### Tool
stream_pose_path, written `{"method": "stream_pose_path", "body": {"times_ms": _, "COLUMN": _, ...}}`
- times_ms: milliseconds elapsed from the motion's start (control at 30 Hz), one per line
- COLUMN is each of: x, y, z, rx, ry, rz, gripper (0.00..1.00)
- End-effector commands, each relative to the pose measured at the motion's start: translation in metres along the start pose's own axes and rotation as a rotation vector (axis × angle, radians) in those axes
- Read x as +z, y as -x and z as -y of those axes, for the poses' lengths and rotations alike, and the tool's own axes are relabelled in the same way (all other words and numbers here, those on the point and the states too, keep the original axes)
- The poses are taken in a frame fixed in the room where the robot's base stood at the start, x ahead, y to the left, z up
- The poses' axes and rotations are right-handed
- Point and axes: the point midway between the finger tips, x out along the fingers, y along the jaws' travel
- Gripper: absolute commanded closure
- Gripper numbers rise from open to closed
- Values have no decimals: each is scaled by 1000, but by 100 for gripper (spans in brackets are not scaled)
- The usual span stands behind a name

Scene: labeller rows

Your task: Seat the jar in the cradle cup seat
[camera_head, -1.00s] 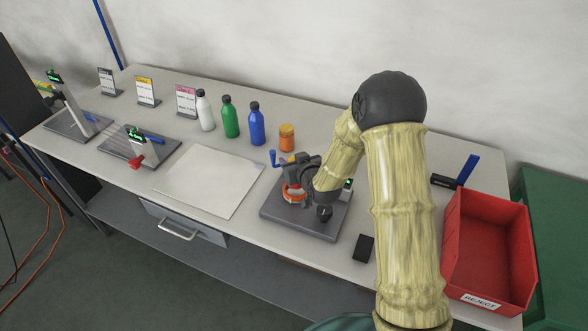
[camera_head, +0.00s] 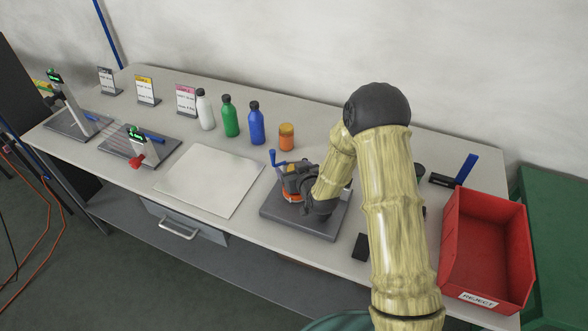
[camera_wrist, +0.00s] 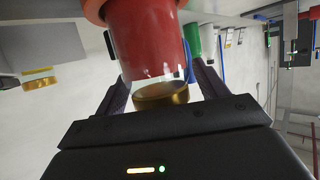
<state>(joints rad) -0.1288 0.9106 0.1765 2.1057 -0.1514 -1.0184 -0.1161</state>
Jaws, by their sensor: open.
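The jar (camera_wrist: 150,45) is red with a gold lid (camera_wrist: 160,95) and shows upside down in the wrist view. Its base end meets an orange ring (camera_wrist: 95,10), the cup seat of the cradle; whether it is fully down inside is hidden. In the head view the orange cup seat (camera_head: 291,197) stands on a grey base plate (camera_head: 325,226), partly behind my gripper (camera_head: 297,180). My gripper is open, its two dark fingers (camera_wrist: 163,92) on either side of the jar's lid end. I cannot tell whether either finger touches it.
A blue-handled lever (camera_head: 273,158) stands beside the cup. An orange jar (camera_head: 287,138) and a blue bottle (camera_head: 256,124) stand behind. A red reject bin (camera_head: 487,250) is at right, with a black block (camera_head: 360,247) nearer. A blank pale sheet (camera_head: 210,180) lies left.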

Motion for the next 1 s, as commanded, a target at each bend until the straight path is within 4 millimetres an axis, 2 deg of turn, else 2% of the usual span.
{"method": "stream_pose_path", "body": {"times_ms": 133, "x": 0, "y": 3, "z": 0, "rx": 0, "ry": 0, "rz": 0, "gripper": 28}}
{"method": "stream_pose_path", "body": {"times_ms": 267, "x": 0, "y": 14, "z": 0, "rx": 0, "ry": 0, "rz": 0, "gripper": 28}}
{"method": "stream_pose_path", "body": {"times_ms": 800, "x": 0, "y": 103, "z": 0, "rx": 0, "ry": 1, "rz": -1, "gripper": 28}}
{"method": "stream_pose_path", "body": {"times_ms": 1000, "x": 0, "y": 120, "z": 0, "rx": 0, "ry": 0, "rz": 0, "gripper": 28}}
